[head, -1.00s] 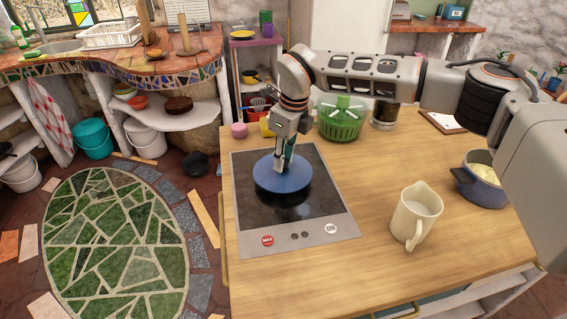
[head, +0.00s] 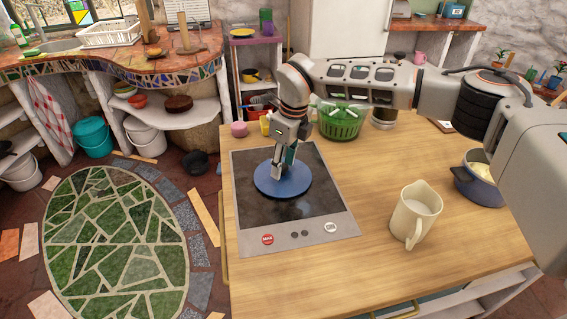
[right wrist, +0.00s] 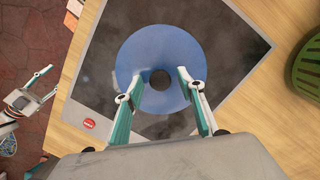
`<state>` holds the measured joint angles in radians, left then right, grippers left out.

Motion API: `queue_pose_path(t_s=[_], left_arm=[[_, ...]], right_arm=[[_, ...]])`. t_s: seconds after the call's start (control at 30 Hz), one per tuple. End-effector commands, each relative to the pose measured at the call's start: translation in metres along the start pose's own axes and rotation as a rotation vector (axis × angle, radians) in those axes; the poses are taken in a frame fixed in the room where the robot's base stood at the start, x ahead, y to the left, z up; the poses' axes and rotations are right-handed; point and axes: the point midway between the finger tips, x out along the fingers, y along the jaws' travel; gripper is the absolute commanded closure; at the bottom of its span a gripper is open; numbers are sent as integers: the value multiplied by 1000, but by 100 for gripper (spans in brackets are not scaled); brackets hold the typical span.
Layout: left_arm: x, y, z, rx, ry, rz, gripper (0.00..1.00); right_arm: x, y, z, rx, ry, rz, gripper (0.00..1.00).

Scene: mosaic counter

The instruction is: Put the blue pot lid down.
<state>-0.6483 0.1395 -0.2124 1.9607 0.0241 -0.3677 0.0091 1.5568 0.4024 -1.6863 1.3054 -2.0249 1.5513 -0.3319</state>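The blue pot lid (head: 268,186) lies flat on the dark glass cooktop (head: 248,215), seemingly resting on it. It also shows in the right wrist view (right wrist: 150,45), with a dark knob (right wrist: 160,80) at its middle. My right gripper (head: 280,175) is above the lid. In the right wrist view, its fingertips (right wrist: 161,74) stand on either side of the knob, with a gap on both sides. My left gripper (right wrist: 52,83) shows at the left of the right wrist view, with its fingers apart and empty. The blue pot (head: 483,190) stands uncovered at the right of the counter, with pale contents.
A cream pitcher (head: 415,215) stands right of the cooktop. A green basket (head: 340,125) and a jar (head: 384,117) are at the back of the wooden counter (head: 370,170).

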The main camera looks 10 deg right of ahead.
Motion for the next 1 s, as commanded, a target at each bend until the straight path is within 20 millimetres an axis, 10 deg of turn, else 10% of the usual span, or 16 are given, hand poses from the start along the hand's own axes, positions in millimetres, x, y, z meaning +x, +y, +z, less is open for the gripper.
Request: queue_pose_path(t_s=[0.6, 1.0], left_arm=[[6, 2, 10, 0, -1, 1, 60], [6, 2, 10, 0, -1, 1, 60]], right_arm=[[-105, -1, 0, 0, -2, -2, 61], [-122, 0, 0, 0, -1, 0, 61]])
